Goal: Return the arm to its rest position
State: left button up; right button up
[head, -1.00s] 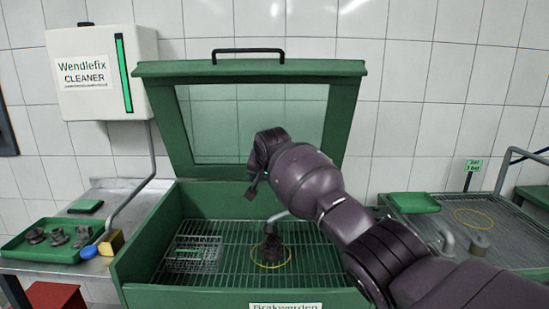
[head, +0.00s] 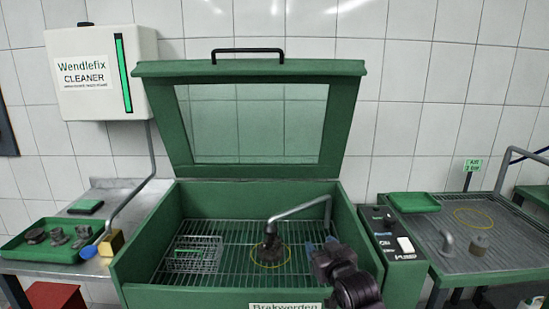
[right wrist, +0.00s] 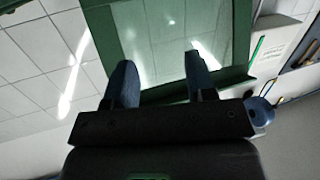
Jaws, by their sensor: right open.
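My right gripper (head: 322,247) is low at the right front of the green wash basin (head: 118,268), its dark wrist in front of the basin's right side. In the right wrist view its two bluish fingers (right wrist: 160,75) stand apart with nothing between them. Beyond them that view shows the raised lid with its window (right wrist: 170,30) and the tiled wall. My left gripper is not in view.
A dark part (head: 270,243) stands by a yellow ring on the grate, under a grey spout (head: 300,208). A wire basket (head: 195,254) sits to the left. A green tray of parts (head: 14,250) is on the left bench; a drain table (head: 470,255) is at right.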

jog(key=s+d+f+m+g+h, duration=0.1)
jog(key=s+d+f, duration=0.4)
jog(key=s+f, duration=0.3)
jog(key=s+d+f+m+g+h, duration=0.1)
jog(key=s+d+f, duration=0.4)
jog(key=s, duration=1.2)
jog(key=s+d+f+m+g+h, duration=0.1)
jog(key=s+d+f+g+h, duration=0.1)
jog(key=s+d+f, duration=0.4)
jog(key=s+f+g, duration=0.1)
jog(key=s+f, duration=0.4)
jog(key=s, duration=0.2)
jog(key=shift+h, duration=0.4)
jog(key=shift+f, duration=0.1)
jog(key=shift+a, duration=0.1)
jog(key=shift+w, duration=0.1)
